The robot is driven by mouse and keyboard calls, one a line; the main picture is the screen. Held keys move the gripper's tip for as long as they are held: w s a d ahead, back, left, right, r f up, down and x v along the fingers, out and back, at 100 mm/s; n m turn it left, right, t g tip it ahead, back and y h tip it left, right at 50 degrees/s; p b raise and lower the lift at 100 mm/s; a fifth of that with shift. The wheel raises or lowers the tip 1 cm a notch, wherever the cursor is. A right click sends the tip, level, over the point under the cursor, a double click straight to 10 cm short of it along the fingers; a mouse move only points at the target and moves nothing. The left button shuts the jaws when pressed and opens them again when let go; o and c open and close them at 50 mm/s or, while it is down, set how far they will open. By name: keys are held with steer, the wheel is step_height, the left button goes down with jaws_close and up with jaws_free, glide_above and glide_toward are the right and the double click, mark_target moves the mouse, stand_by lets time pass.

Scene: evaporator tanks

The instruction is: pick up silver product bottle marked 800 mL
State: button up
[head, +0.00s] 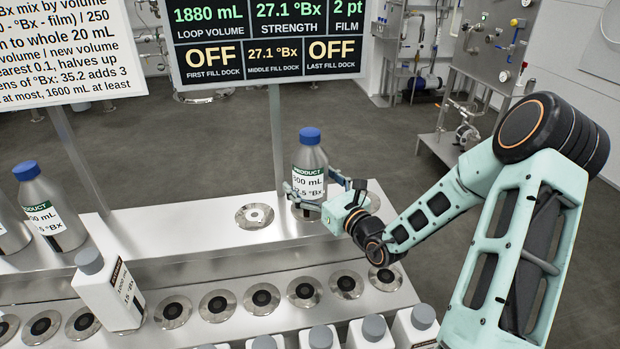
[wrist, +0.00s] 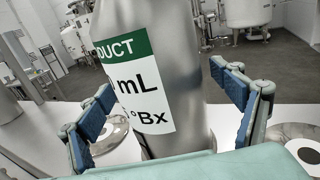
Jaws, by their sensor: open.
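A silver bottle (head: 311,160) with a blue cap and a green-banded PRODUCT label stands upright on the metal bench, on the middle-right dock. Its label ends in "00 mL" and "°Bx"; I cannot read the first digit surely. My gripper (head: 318,197) is open at its lower half, with a finger on each side. In the wrist view the silver bottle (wrist: 185,75) stands between the blue-padded fingers of my gripper (wrist: 165,110), with gaps showing beside it. Another silver bottle (head: 47,205) with a blue cap stands at the left; its first digit is also unclear.
An empty dock (head: 254,215) lies left of the gripped-around bottle. A white bottle (head: 108,290) with a grey cap stands at the front left. Empty round seats (head: 262,298) line the lower step, with several grey-capped white bottles in front. The display board (head: 268,40) stands behind.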

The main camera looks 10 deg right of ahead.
mark_target(318, 156)
steer(key=shift+c, duration=0.6)
steer(key=c, duration=2)
steer(key=shift+r, duration=0.1)
steer(key=shift+c, duration=0.5)
steer(key=shift+r, duration=0.15)
steer(key=shift+r, duration=0.8)
steer(key=s+r, duration=0.1)
steer(key=r, duration=0.1)
steer(key=s+d+r, duration=0.1)
steer(key=s+r, duration=0.2)
steer(key=r, duration=0.2)
steer(key=shift+s+d, duration=0.15)
steer(key=shift+d, duration=0.25)
steer(key=s+d+r, duration=0.3)
steer(key=s+r, duration=0.1)
steer(key=s, duration=0.4)
steer(key=shift+s+d, duration=0.15)
steer(key=shift+s, duration=0.2)
